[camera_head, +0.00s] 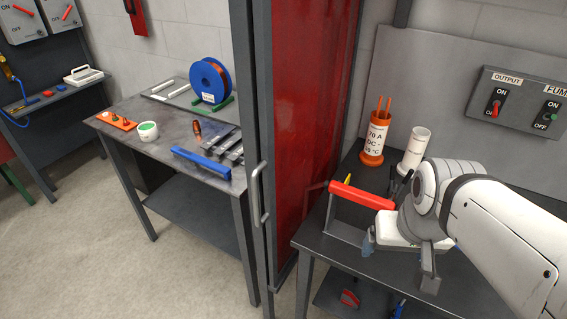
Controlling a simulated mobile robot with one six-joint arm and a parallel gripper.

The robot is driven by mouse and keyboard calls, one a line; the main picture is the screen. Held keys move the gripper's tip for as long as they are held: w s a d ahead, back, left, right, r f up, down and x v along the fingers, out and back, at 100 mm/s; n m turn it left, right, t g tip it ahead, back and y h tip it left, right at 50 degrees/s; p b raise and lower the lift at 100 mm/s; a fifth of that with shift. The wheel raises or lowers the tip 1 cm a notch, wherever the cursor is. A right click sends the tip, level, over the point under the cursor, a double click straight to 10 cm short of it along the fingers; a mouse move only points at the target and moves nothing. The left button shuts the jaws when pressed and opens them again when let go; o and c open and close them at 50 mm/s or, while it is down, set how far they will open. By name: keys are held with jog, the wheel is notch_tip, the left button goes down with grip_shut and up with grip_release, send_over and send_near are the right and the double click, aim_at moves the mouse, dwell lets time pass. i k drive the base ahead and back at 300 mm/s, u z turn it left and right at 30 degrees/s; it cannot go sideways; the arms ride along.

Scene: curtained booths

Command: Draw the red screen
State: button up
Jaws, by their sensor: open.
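The red screen (312,95) is a glossy, translucent red curtain or panel in a dark grey frame. It stands upright between the left and right work tables. A grey bar handle (256,195) is on the frame post facing me, at about table height. My gripper (398,252) is at the lower right, above the right table and to the right of the handle. Its two fingers are apart, and it is open. My white arm comes in from the right edge and hides part of the right table.
On the right table (312,240), a red-handled carrier (362,195) stands beside my gripper. An orange canister (373,142) and a white cup (414,148) stand behind. The left table (130,150) holds a blue spool (209,82) and tools. Floor is clear at front left.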

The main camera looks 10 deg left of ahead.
aim_at(306, 51)
jog(key=z, duration=0.55)
jog(key=k, duration=1.2)
jog(key=u, duration=0.95)
jog(key=i, duration=1)
jog(key=u, duration=0.05)
